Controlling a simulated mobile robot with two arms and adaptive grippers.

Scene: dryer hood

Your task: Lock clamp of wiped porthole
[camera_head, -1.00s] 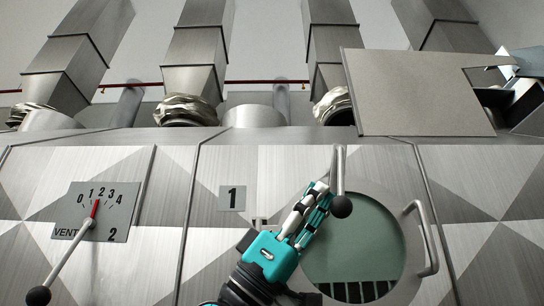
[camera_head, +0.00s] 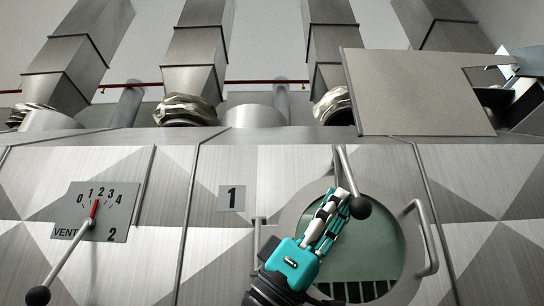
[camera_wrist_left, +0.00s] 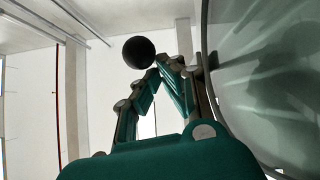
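The round porthole (camera_head: 375,240) with greenish glass sits in the metal front panel in the head view, with a bar handle (camera_head: 428,240) at its right. The clamp is a thin metal lever (camera_head: 345,165) with a black ball knob (camera_head: 360,207) at its lower end, lying over the porthole's upper rim and tilted down to the right. My left gripper (camera_head: 341,195) has its fingertips together beside the knob, just to its left. The knob (camera_wrist_left: 139,52) shows near the converging fingertips in the left wrist view; contact is unclear. My right gripper is in neither view.
At left, a vent dial (camera_head: 95,212) has a long lever with a black knob (camera_head: 38,296). A small metal bracket (camera_head: 258,232) stands left of the porthole. A flat grey plate (camera_head: 418,92) is above. Ducts rise behind the panel.

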